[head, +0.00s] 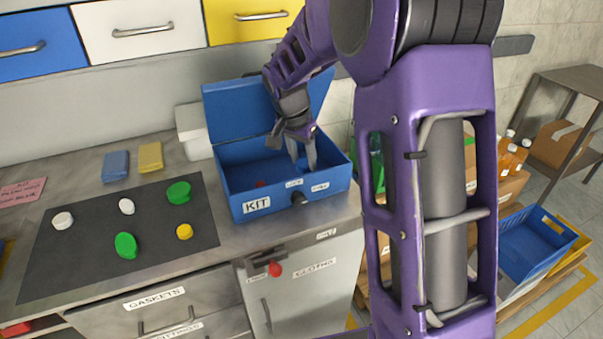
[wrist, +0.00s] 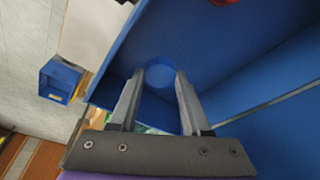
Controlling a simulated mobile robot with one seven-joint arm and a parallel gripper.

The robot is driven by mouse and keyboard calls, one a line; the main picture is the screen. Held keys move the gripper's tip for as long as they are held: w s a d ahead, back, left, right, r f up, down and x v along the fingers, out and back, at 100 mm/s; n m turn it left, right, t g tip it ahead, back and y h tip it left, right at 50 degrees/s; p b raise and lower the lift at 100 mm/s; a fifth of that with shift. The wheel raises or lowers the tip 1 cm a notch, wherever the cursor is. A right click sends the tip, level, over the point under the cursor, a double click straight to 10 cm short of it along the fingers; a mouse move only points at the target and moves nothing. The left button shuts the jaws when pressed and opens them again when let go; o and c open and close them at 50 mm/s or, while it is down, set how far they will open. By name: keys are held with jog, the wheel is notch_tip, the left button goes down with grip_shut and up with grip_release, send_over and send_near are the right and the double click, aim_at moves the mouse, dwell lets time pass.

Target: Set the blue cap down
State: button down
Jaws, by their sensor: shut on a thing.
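My gripper (head: 302,158) reaches down into the open blue box labelled KIT (head: 257,206), over its right part. In the wrist view my gripper (wrist: 160,80) has its two fingertips on either side of a round blue cap (wrist: 160,74) and is shut on it. The cap is seen against the blue inside of the box, so whether it touches the floor is hard to tell. In the head view the cap is hidden by the fingers and the box's front wall. A red thing (head: 261,184) lies in the box's left part.
The box's raised lid (head: 235,112) stands behind my gripper. A dark mat (head: 75,270) to the left carries several white, green and yellow caps. A blue block (head: 116,166) and a yellow block (head: 150,157) lie behind it. A blue crate (head: 535,245) stands low at right.

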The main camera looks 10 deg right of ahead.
aim_at(301, 165)
notch_tip(301, 165, down, 4)
jog(key=shift+f+b, duration=0.1)
jog(key=shift+b, duration=0.2)
jog(key=shift+f, duration=0.15)
jog(key=shift+c, duration=1.8)
grip_release()
jog(key=p+v, duration=0.1)
jog(key=v, duration=1.1)
jog(key=shift+r+p, duration=0.2)
jog(key=shift+p, duration=0.2)
